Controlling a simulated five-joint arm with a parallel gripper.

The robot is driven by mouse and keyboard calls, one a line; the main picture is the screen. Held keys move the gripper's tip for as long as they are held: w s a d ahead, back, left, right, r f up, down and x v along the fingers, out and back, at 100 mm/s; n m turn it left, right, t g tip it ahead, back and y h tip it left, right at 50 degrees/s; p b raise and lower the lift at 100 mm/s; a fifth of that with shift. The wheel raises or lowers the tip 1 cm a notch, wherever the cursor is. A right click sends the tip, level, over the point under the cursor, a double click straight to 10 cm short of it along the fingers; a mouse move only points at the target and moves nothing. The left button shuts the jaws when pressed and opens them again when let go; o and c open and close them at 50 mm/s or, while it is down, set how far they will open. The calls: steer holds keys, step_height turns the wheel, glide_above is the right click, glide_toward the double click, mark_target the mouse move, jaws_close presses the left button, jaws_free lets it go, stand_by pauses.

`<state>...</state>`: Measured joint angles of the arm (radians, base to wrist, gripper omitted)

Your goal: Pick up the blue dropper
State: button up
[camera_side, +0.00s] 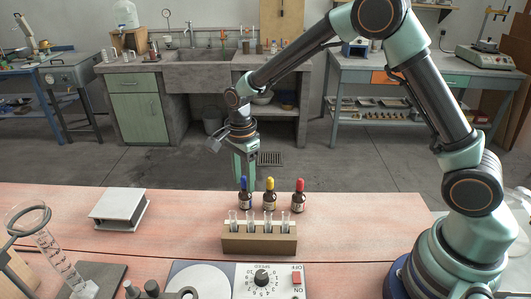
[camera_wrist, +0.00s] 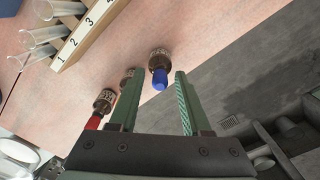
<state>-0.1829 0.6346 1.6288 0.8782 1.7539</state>
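Three small brown dropper bottles stand in a row on the reddish bench. The blue dropper (camera_side: 243,184) is at the left of the row in the side view, the yellow dropper (camera_side: 270,184) in the middle, the red dropper (camera_side: 299,186) at the right. My gripper (camera_side: 244,187) points down above and behind the blue one. In the wrist view my gripper (camera_wrist: 154,74) has its green fingers spread, with the blue dropper (camera_wrist: 159,78) seen between and beyond the tips. The yellow one is mostly hidden behind a finger there; the red cap (camera_wrist: 93,122) shows at left.
A wooden rack (camera_side: 259,244) with several glass tubes stands just in front of the bottles. A dial device (camera_side: 262,279) sits at the front. The bench right of the bottles is clear.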

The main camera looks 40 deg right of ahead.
mark_target(244, 177)
steer(key=c, duration=0.5)
steer(key=shift+o, duration=0.2)
steer(key=shift+r, duration=0.1)
step_height(244, 177, up, 25)
stand_by(0.8)
